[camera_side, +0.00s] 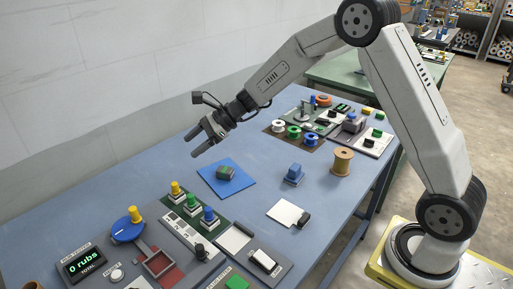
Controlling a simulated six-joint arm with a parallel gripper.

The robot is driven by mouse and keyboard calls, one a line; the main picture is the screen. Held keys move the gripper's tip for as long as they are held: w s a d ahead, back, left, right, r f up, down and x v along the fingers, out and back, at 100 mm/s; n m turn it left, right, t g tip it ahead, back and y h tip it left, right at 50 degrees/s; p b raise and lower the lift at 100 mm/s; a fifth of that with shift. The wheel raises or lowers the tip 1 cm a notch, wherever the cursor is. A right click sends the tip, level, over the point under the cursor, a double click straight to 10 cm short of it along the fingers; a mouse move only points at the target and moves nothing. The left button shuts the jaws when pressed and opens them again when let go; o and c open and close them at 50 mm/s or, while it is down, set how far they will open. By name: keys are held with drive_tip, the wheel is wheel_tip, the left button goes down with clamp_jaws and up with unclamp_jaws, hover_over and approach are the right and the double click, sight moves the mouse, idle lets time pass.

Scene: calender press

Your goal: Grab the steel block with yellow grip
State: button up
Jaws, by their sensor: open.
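A block with a yellow grip (176,190) stands upright at the back end of a short row on a dark green strip, at the front left of the table. Beside it in the row are a block with a green grip (192,203) and a block with a blue grip (209,217); all have pale metallic bases. My gripper (195,146) is open and empty, in the air behind the row and above the table's back left part. Its fingers point left and down. It is well apart from the yellow-gripped block.
A blue mat (213,185) holds a small dark green block (225,173). A blue disc (127,230) with a yellow knob is left of the row. A display (86,263) reads 0 rubs.

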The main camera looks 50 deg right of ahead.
drive_tip(key=w+m+t+y, duration=0.1)
drive_tip(key=w+m+t, duration=0.1)
drive_tip(key=w+m, duration=0.25)
approach(171, 193)
drive_tip(key=shift+w+a+f+n, duration=0.25)
drive_tip(key=shift+w+a, duration=0.35)
drive_tip(key=shift+w, duration=0.1)
drive_tip(key=shift+x, duration=1.3)
drive_tip(key=shift+a, duration=0.2)
drive_tip(key=shift+r+x, duration=0.15)
drive_tip(key=shift+x, duration=1.05)
drive_tip(key=shift+r+x, duration=0.1)
drive_tip(key=shift+x, duration=1.1)
drive_tip(key=shift+a, duration=0.1)
clamp_jaws()
